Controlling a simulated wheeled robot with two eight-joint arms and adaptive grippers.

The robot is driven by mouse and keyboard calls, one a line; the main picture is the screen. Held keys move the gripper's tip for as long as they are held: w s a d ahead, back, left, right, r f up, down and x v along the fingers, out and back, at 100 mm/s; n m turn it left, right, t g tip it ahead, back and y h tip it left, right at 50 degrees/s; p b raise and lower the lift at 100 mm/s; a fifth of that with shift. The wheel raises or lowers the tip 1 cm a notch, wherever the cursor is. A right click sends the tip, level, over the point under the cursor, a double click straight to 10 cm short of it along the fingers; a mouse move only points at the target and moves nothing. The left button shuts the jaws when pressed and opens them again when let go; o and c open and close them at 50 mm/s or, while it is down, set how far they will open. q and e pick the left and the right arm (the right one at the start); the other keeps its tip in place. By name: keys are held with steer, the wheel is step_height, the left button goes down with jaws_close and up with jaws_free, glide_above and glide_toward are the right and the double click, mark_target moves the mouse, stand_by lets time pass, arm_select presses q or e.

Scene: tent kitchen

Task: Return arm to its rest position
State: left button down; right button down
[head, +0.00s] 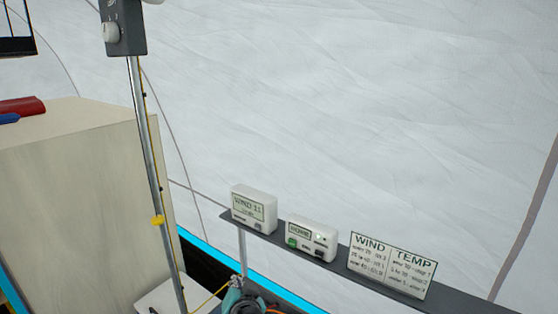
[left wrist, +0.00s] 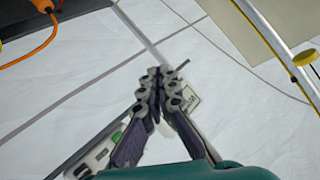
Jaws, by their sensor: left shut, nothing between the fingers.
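My left gripper (head: 238,283) shows at the bottom edge of the head view, small and partly cut off, with its teal wrist part below the fingers. It is just below and in front of the narrow shelf. In the left wrist view my left gripper (left wrist: 157,76) has its two dark jointed fingers brought together at the tips, with nothing held. My right gripper is in neither view.
A dark shelf (head: 460,296) carries a wind display (head: 254,208), a box with a green button (head: 312,238) and a WIND/TEMP card (head: 391,266). A metal pole (head: 146,150) with a yellow clamp stands left, beside a pale cabinet (head: 75,190). White tent wall lies behind.

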arm_select(q)
steer(key=s+a+f+n+g+b, duration=0.25)
steer(key=s+a+f, duration=0.25)
steer(key=s+a, duration=0.25)
steer(key=s+f+g+h+b, duration=0.1)
steer(key=s+f+h, duration=0.1)
steer(key=s, duration=0.5)
steer(key=s+f+g+h, duration=0.2)
steer(key=s+f, duration=0.2)
steer(key=s, duration=0.3)
steer(key=shift+d+f+n+b, duration=0.25)
steer(key=shift+n+b, duration=0.1)
